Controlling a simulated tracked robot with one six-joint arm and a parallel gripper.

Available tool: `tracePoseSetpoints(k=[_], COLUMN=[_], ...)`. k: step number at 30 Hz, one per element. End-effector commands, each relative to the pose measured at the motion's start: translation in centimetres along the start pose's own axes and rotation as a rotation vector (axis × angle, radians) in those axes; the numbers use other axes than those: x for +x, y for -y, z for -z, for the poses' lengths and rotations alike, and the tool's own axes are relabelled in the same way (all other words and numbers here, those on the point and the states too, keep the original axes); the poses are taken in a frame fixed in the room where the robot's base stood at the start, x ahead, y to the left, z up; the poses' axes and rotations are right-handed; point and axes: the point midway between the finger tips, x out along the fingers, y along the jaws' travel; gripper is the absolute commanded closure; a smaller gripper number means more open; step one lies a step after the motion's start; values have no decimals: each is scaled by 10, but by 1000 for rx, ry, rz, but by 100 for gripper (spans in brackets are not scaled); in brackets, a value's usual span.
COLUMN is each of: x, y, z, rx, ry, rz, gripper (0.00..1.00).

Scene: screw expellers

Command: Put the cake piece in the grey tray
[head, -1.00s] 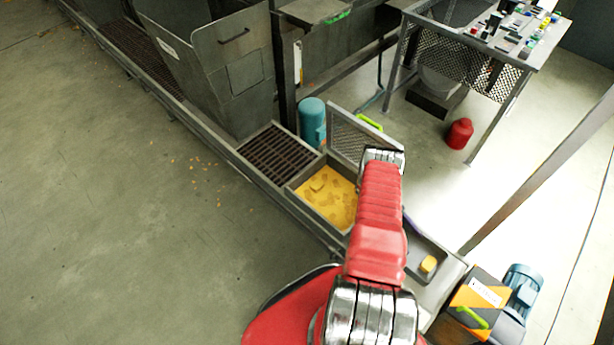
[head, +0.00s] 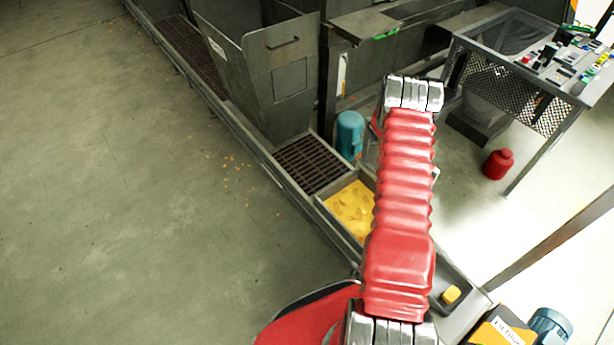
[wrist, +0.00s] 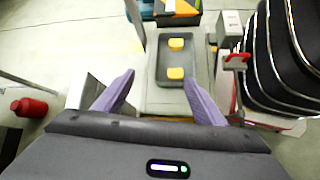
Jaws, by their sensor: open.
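In the wrist view, the grey tray (wrist: 162,62) lies ahead of my gripper (wrist: 158,77). Two yellow-orange cake pieces sit in it, a far one (wrist: 176,44) and a near one (wrist: 175,73). My gripper's purple fingers are spread apart with nothing between them; in the picture the near piece shows between the tips, but I cannot tell the height gap. In the head view, one yellow piece (head: 451,294) shows in the tray at the lower right. My red arm hides my gripper there. A bin of yellow material (head: 352,207) stands left of the arm, partly hidden.
A dark floor grate (head: 311,163) and a teal cylinder (head: 349,134) are beyond the bin. A red bottle (head: 497,164) stands on the floor by a mesh-sided table (head: 585,92) with small items. A black and orange box (wrist: 178,12) is beyond the tray.

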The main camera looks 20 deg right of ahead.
Motion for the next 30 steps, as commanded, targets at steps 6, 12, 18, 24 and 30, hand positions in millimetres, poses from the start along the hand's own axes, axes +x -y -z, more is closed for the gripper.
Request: tracePoseSetpoints(k=[6, 12, 18, 24, 30], x=[-74, -134, -187, -235, -275], y=[8, 23, 43, 68, 97], z=[-20, -41, -66, -93, -123], rx=[40, 73, 102, 126, 146], ry=[-100, -190, -284, -380, -476], rz=[-15, -23, -24, -22, -14], gripper=[36, 36, 36, 36, 36])
